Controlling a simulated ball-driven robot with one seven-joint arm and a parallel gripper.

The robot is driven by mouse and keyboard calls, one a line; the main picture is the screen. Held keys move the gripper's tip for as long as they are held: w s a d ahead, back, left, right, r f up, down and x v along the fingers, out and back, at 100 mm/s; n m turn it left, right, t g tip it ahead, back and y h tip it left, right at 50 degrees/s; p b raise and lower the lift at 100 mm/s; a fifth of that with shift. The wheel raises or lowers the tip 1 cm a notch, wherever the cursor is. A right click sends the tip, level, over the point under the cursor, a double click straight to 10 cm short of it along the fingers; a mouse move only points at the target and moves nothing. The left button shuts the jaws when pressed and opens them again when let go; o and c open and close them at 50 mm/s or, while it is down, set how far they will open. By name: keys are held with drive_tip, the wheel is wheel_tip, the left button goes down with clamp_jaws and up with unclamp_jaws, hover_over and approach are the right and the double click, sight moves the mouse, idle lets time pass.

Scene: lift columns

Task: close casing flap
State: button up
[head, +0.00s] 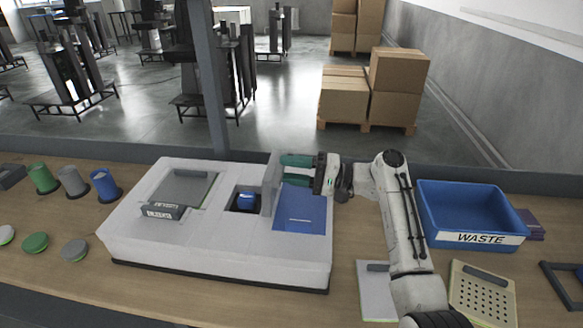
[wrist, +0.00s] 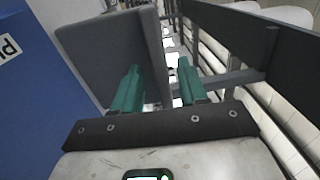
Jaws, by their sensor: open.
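The white casing (head: 220,240) stands on the table. Its grey flap (head: 270,184) stands raised between the small middle opening and the blue compartment (head: 305,208) on the right. My gripper (head: 284,170) is open and empty above the far part of that compartment, its green fingers pointing left towards the flap. In the wrist view, the open fingers (wrist: 160,68) show with a dark grey panel, seemingly the flap (wrist: 105,60), overlapped by the left finger. I cannot tell whether they touch.
A grey lid (head: 185,187) with a labelled block lies on the casing's left side. A blue waste bin (head: 470,239) and a perforated beige tray (head: 483,297) are at the right. Coloured cups (head: 105,184) and discs (head: 35,243) stand at the left.

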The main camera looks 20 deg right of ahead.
clamp_jaws()
idle(0.4)
idle(0.4)
